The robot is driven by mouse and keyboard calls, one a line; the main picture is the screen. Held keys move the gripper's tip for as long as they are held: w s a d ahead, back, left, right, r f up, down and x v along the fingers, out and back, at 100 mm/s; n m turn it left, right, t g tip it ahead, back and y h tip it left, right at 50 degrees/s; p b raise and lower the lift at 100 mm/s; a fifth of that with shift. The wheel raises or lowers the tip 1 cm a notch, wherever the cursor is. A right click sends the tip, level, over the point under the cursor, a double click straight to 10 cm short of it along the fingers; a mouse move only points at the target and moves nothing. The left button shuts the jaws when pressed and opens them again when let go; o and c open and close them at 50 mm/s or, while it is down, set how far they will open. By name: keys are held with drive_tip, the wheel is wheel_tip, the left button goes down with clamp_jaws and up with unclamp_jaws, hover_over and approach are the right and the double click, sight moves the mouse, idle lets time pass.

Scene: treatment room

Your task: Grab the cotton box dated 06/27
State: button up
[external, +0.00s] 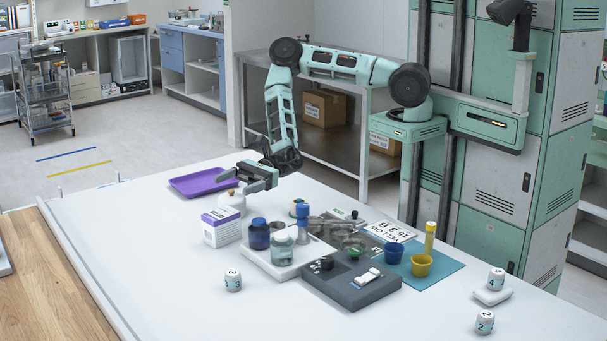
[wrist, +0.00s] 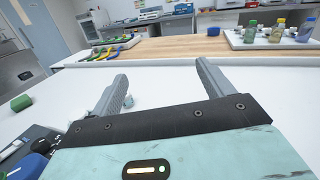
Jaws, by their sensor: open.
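A white box with a purple top edge and small print (external: 222,228) stands upright on the white table in the external view. It looks like the cotton box, but its date is too small to read. My gripper (external: 236,180) is open and empty, above and behind the box, over a white rounded container (external: 231,202). The gripper does not touch the box. In the wrist view, my two fingers (wrist: 163,74) are spread with only white tabletop between them. I cannot make out the box there.
A purple tray (external: 200,182) lies behind my gripper. Blue and clear jars (external: 259,234) stand right of the box, beside a dark grey block (external: 347,286). The table's front left is mostly clear.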

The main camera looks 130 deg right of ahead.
sight(228, 211)
drive_tip(key=d+f+m+h, duration=0.1)
drive_tip(key=d+f, duration=0.1)
drive_tip(key=d+f+m+h, duration=0.2)
drive_tip(key=d, duration=0.1)
drive_tip(key=shift+f, duration=0.15)
drive_tip(key=f, duration=0.2)
drive_tip(key=f+p, duration=0.1)
drive_tip(key=f, duration=0.2)
drive_tip(key=shift+w+f, duration=0.2)
drive_tip(key=shift+f, duration=0.05)
drive_tip(key=shift+w+a, duration=0.2)
drive_tip(key=shift+w, duration=1.1)
drive_tip(key=shift+r, duration=0.1)
drive_tip(key=c, duration=1.1)
